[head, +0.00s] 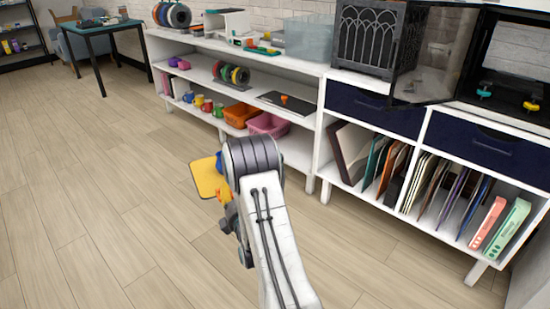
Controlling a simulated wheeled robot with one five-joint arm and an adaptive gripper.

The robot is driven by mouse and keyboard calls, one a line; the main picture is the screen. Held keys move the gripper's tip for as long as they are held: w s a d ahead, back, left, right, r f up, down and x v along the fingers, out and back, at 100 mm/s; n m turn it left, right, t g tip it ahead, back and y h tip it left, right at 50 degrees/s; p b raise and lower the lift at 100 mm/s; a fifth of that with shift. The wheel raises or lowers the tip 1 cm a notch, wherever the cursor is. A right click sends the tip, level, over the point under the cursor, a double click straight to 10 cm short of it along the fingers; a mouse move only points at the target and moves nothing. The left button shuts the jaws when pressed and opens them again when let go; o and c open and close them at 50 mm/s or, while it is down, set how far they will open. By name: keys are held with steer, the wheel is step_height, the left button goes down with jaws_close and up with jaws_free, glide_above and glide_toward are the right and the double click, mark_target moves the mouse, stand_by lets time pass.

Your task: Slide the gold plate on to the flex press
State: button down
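The gold plate (205,178) is a flat yellow-gold sheet with a dark edge. It shows just left of my arm's end, over the floor in front of the white shelving, and looks held off the floor. My gripper (222,187) is mostly hidden behind my wrist and arm. It appears to be shut on the plate's right side, though the fingertips cannot be made out. A small blue part (219,162) and an orange part show beside the plate. I cannot tell for sure which thing is the flex press; a dark flat board (287,102) with an orange knob lies on the middle shelf.
The white shelving (330,90) runs along the wall, with spools, mugs and orange and pink bins (268,125). A black cabinet (368,37) with an open door (432,60) stands on top at right. A green table (100,27) stands far left. The left floor is clear.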

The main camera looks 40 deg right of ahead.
steer(key=w+a+f+n+t+y, duration=0.15)
steer(key=a+f+y, duration=0.25)
steer(key=a, duration=0.6)
steer(key=w+a+f+n+y, duration=0.1)
steer(key=a+f+n+y, duration=0.25)
steer(key=a, duration=0.75)
step_height(320, 180, up, 29)
steer(key=a+p, duration=0.1)
steer(key=p, duration=2.9)
steer(key=shift+w+p, duration=0.2)
steer(key=shift+p, duration=0.15)
